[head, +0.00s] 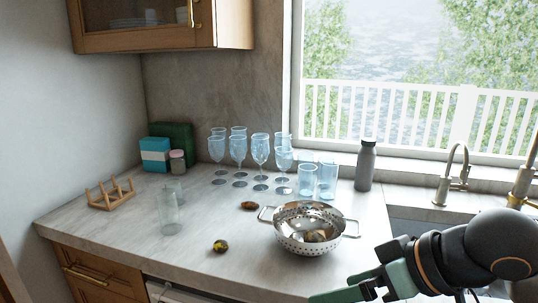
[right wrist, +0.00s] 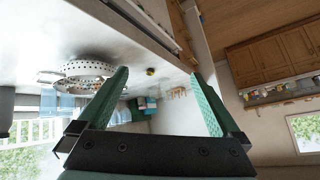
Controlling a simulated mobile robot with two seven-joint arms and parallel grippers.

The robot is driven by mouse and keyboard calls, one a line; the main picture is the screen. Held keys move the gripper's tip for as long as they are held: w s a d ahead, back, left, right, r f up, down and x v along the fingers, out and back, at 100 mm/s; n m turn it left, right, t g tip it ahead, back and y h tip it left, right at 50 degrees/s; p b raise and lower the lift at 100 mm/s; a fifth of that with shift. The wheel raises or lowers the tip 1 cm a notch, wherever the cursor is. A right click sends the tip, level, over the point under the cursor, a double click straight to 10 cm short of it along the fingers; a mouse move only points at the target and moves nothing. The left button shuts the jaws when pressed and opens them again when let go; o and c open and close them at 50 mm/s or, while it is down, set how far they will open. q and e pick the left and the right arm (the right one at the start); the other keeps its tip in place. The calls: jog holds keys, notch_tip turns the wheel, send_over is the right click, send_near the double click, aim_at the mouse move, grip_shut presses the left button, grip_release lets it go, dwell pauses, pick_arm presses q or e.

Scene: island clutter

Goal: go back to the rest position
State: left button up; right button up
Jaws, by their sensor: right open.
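My right gripper (head: 340,293) is at the lower right of the head view, in front of the counter's front edge and to the right of the colander. In the right wrist view my right gripper (right wrist: 160,76) has its two green fingers spread wide with nothing between them. That view is upside down, and the counter and colander lie beyond the fingers. My left gripper is not in view.
A steel colander (head: 291,238) with something inside stands near the counter's front. Several stemmed glasses (head: 260,150), tumblers (head: 306,181) and a grey bottle (head: 366,166) stand behind it. A clear glass (head: 168,214), a small round fruit (head: 220,246) and a wooden rack (head: 110,195) are left.

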jog(key=w+f+m+t+p, duration=0.1)
jog(key=w+f+m+t, duration=0.15)
jog(key=f, duration=0.65)
jog(key=w+f+m+t+p, duration=0.1)
jog(key=w+f+m+p, duration=0.15)
jog(key=f, duration=0.65)
jog(key=s+d+f+h, duration=0.2)
jog(key=s+f, duration=0.6)
jog(key=f, duration=0.1)
jog(key=s+d+f+h, duration=0.2)
jog(key=s+d+f, duration=0.1)
jog(key=s+f, duration=0.6)
jog(key=shift+s+d+f+n+p, duration=0.25)
jog(key=shift+d+f+n+p, duration=0.15)
jog(key=shift+f, duration=0.25)
